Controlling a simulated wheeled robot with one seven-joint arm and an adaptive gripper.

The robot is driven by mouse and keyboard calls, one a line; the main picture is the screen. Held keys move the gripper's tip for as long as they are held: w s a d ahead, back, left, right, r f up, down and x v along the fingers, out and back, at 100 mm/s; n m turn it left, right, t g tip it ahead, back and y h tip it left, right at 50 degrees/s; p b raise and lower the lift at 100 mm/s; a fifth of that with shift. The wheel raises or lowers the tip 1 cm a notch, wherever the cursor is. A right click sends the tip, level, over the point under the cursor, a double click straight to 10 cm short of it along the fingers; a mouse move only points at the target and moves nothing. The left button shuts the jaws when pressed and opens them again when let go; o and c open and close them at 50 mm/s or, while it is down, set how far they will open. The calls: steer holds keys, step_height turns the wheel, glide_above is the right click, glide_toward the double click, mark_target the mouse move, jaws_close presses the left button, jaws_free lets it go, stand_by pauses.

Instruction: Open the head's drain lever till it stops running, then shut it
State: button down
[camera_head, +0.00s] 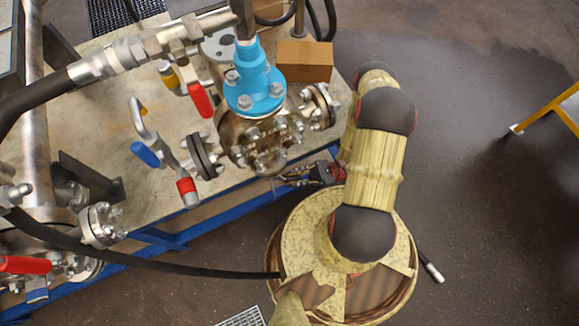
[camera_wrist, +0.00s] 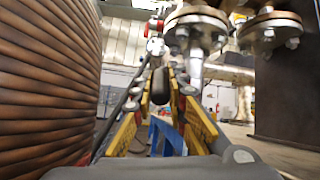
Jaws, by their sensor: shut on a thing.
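The head is a steel flanged vessel (camera_head: 262,143) with a bright blue fitting (camera_head: 254,82) on top, in the head view. My gripper (camera_head: 288,180) reaches in low beside it, at the bench's front edge. In the wrist view its two yellow fingers (camera_wrist: 162,82) are closed around a dark, rounded grip (camera_wrist: 160,86), which I take for the drain lever. The lever's pivot and valve body are hard to make out there. The flange underside (camera_wrist: 197,25) is just above and beyond the fingers. Whether anything runs from the drain cannot be seen.
Other levers are close by: a red one (camera_head: 201,100), a blue one (camera_head: 145,153) and a red-tipped one (camera_head: 187,187). A cardboard box (camera_head: 305,61) sits behind the vessel. A black hose (camera_head: 150,262) crosses the front. Open floor (camera_head: 470,210) lies right.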

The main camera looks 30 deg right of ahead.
steer(key=c, duration=1.7)
jaws_free()
steer(key=shift+c, duration=0.2)
steer(key=v, duration=0.7)
steer(key=shift+d+f, duration=0.2)
steer(key=shift+d, duration=0.05)
steer(key=shift+c, duration=0.5)
